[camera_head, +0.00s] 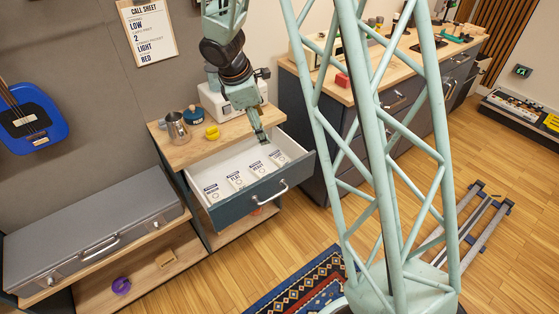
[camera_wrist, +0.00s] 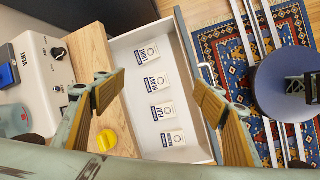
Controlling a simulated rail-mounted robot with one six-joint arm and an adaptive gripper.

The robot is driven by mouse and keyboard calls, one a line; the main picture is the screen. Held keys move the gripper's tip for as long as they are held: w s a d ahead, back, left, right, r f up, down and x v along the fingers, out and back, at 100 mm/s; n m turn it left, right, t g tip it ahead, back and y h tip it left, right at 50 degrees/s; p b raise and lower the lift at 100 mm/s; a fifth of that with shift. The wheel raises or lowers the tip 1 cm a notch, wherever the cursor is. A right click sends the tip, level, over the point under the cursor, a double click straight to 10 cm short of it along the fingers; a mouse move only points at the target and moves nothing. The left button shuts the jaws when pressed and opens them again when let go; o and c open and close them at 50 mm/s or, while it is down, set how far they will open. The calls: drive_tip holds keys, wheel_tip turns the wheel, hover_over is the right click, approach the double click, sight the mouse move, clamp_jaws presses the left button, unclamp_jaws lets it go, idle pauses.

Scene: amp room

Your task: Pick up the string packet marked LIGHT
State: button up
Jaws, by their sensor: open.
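Several white string packets lie in a row in an open drawer (camera_head: 222,215). In the head view, a second-from-left packet (camera_head: 236,180) seems to read FLAT and the one to its right (camera_head: 256,169) HEAVY. The small print on the leftmost packet (camera_head: 212,191) and the rightmost packet (camera_head: 277,156) is unclear, so I cannot tell which is LIGHT. My gripper (camera_head: 263,136) is open and empty above the back right of the drawer. In the wrist view, the packets show between and below its spread fingers, from the top packet (camera_wrist: 148,53) to the bottom packet (camera_wrist: 173,139).
A white amp-like box (camera_head: 232,98), a metal jug (camera_head: 177,127) and a yellow object (camera_head: 212,132) stand on the wooden top behind the drawer. A call sheet (camera_head: 147,32) hangs on the wall. A grey case (camera_head: 95,235) lies left. A wooden-topped bench (camera_head: 340,92) stands right.

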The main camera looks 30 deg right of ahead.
sight(279, 157)
drive_tip(key=w+f+n, duration=0.2)
drive_tip(key=f, duration=0.6)
drive_tip(key=w+f+n+b, duration=0.1)
drive_tip(key=f+n, duration=0.1)
drive_tip(key=f, duration=0.7)
drive_tip(key=w+f+n, duration=0.2)
drive_tip(key=f, duration=0.7)
drive_tip(key=shift+w+a+g+b, duration=0.25)
drive_tip(key=shift+w+g+b, duration=0.05)
drive_tip(key=shift+w+g, duration=0.1)
drive_tip(key=shift+w+d, duration=0.2)
drive_tip(key=shift+d, duration=0.8)
drive_tip(key=shift+w+d, duration=0.25)
drive_tip(key=shift+d, duration=0.7)
drive_tip(key=shift+w+d, duration=0.2)
drive_tip(key=shift+d, duration=0.8)
drive_tip(key=d, duration=0.2)
drive_tip(key=w+d, duration=0.1)
drive_tip(key=d, duration=0.2)
drive_tip(key=shift+w+d, duration=0.2)
drive_tip(key=shift+d, duration=0.15)
drive_tip(key=shift+d+f+b, duration=0.15)
drive_tip(key=shift+f+b, duration=0.35)
drive_tip(key=shift+f, duration=0.15)
